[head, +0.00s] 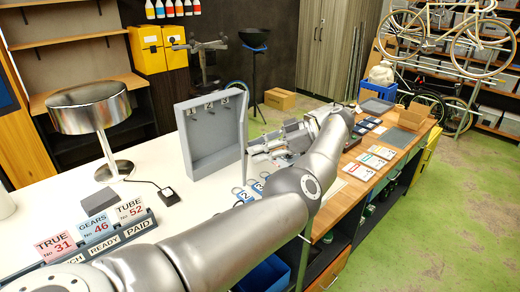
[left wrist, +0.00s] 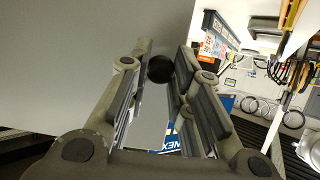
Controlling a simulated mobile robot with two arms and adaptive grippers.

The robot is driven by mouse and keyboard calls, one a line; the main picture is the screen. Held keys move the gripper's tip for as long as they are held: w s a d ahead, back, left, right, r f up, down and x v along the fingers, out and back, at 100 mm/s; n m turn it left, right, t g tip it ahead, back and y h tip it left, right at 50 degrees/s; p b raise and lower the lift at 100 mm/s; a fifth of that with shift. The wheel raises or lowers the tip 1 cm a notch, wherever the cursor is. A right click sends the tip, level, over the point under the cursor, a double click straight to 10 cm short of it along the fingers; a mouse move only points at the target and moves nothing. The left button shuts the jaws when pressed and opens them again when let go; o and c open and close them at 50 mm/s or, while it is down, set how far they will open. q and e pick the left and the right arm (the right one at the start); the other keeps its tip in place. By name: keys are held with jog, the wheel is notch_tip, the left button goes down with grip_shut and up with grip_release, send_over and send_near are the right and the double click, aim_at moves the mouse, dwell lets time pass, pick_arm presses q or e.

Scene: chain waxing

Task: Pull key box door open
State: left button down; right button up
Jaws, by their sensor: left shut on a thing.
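The grey key box (head: 212,165) stands upright on the white counter, with numbered hooks on its back panel. Its door (head: 244,125) shows nearly edge-on at the box's right side and stands open, swung out from the box. In the left wrist view a plain grey panel (left wrist: 75,45), likely the door, fills the upper left. A round black knob (left wrist: 160,68) sits between my fingertips there. My left gripper (head: 254,150) is at the door's right face in the head view, shut on the knob (left wrist: 160,62). My right gripper is not in view.
A metal lamp (head: 92,110) stands left of the box. A card rack (head: 90,240) is at the front left. Numbered key tags (head: 248,190) lie beneath my arm. Cards (head: 370,160) and dark trays (head: 395,138) cover the wooden counter at right.

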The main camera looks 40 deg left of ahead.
pick_arm(q)
jog(key=shift+r, duration=0.1)
jog(key=c, duration=1.3)
grip_release()
jog(key=shift+a, duration=0.1)
notch_tip(320, 180, up, 10)
